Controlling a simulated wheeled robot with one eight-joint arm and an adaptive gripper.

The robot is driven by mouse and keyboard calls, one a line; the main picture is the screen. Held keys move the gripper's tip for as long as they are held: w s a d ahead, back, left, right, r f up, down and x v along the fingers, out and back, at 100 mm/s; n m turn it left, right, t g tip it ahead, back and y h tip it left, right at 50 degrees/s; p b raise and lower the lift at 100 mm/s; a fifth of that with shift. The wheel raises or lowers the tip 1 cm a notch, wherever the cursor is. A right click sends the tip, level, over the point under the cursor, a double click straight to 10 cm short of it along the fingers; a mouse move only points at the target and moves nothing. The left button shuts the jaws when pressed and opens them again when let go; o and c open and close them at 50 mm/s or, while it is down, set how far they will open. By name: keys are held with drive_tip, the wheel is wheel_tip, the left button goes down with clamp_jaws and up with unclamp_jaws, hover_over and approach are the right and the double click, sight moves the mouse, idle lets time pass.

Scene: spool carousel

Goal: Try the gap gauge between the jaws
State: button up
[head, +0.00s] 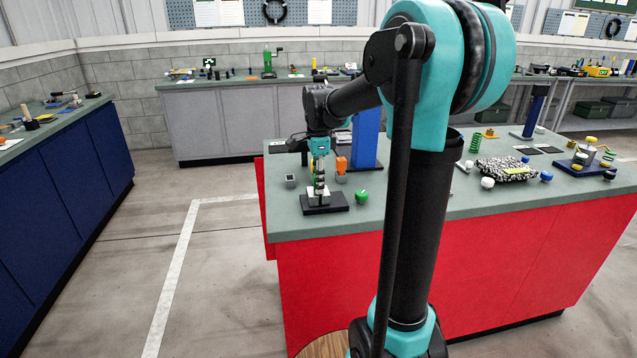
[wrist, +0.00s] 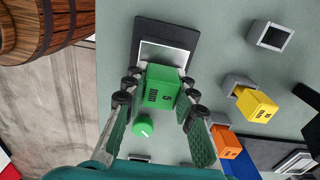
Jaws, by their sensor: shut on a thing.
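A green gauge block (wrist: 162,86) marked with a 5 is between the fingers of my gripper (wrist: 160,100) in the wrist view. My gripper is shut on it, above the table; it also shows in the head view (head: 319,172). Below is a fixture with a black base (head: 338,208) and a pale metal part; the base also shows in the wrist view (wrist: 184,33). The green block covers part of the fixture, so I cannot tell whether it touches the jaws.
A grey empty holder (wrist: 270,36) stands right of the fixture. A green apple-like object (head: 361,195) lies close by, also in the wrist view (wrist: 143,126). A blue post (head: 367,138) rises behind. The table's edge is near; a wooden barrel (wrist: 60,30) stands beyond it.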

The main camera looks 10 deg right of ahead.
drive_tip(key=shift+r, duration=3.75)
